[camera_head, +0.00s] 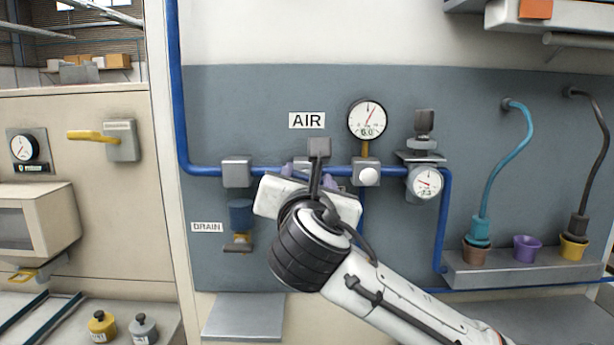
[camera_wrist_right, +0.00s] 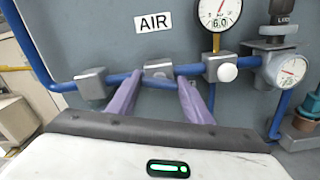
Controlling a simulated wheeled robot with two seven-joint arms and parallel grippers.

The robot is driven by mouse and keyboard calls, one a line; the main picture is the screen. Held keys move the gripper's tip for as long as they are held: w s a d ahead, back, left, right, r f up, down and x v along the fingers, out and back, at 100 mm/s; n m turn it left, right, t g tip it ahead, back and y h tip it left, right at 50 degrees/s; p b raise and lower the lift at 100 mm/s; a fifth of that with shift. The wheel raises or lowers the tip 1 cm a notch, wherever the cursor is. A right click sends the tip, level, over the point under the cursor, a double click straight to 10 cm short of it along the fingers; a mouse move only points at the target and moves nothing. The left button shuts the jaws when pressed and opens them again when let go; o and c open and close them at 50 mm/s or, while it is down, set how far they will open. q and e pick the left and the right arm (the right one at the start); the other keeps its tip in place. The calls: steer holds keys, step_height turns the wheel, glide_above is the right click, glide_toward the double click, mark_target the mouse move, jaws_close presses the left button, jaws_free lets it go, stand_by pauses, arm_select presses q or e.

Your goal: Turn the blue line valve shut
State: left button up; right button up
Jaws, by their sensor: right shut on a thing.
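The blue line (camera_head: 205,171) runs level across the grey panel under the AIR label (camera_head: 307,120). The valve's grey block (camera_wrist_right: 160,68) sits on this line below the label; in the head view my wrist covers most of it. My right gripper (camera_wrist_right: 159,80) reaches it from the front, with one purple finger on each side, shut on the valve. My left gripper is not in view.
A round gauge (camera_head: 367,117) reading 6.0 and a regulator with a smaller gauge (camera_head: 425,183) stand right of the valve. A drain valve (camera_head: 240,222) hangs lower left. Two hoses and colored cups sit on a ledge (camera_head: 520,272) at right.

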steer(key=m, duration=0.3)
steer(key=shift+m, duration=0.4)
steer(key=m+p, duration=0.1)
steer(key=m, duration=0.2)
steer(key=shift+d+f+m, duration=0.1)
steer(key=shift+m, duration=0.2)
steer(key=shift+f+m, duration=0.15)
steer(key=shift+m, duration=3.35)
steer(key=o, duration=1.1)
steer(key=shift+c, duration=0.2)
steer(key=shift+s, duration=0.1)
